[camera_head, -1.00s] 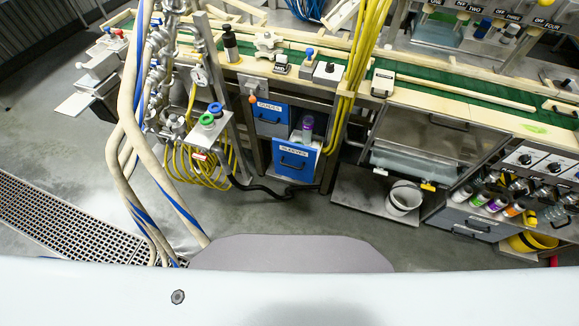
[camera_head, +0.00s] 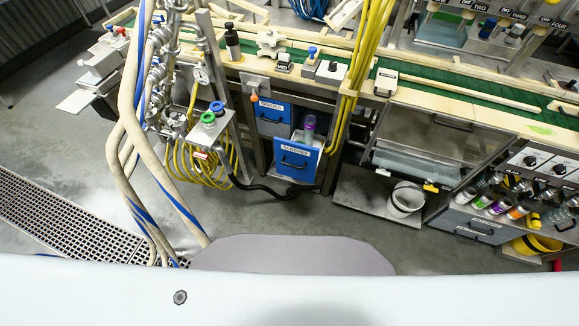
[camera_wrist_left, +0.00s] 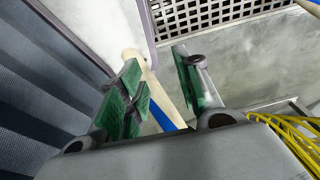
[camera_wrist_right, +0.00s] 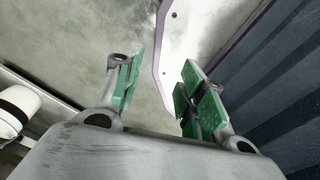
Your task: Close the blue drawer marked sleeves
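The blue sleeves drawer (camera_head: 298,159) is in the head view below the bench, under a blue drawer marked guides (camera_head: 272,119). The sleeves drawer is pulled out, and a purple-and-grey cylinder (camera_head: 309,128) stands in it. Its dark handle is on the front face. My left gripper (camera_wrist_left: 160,85) shows in the left wrist view with its green-padded fingers apart and nothing between them. My right gripper (camera_wrist_right: 160,90) shows in the right wrist view, also with fingers apart and empty. Neither gripper shows in the head view.
Yellow hoses (camera_head: 357,80) hang right of the drawers. A valve stand with green and blue knobs (camera_head: 208,118) and a coiled yellow hose (camera_head: 197,165) stand left. A white bucket (camera_head: 406,198) sits on a low shelf at right.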

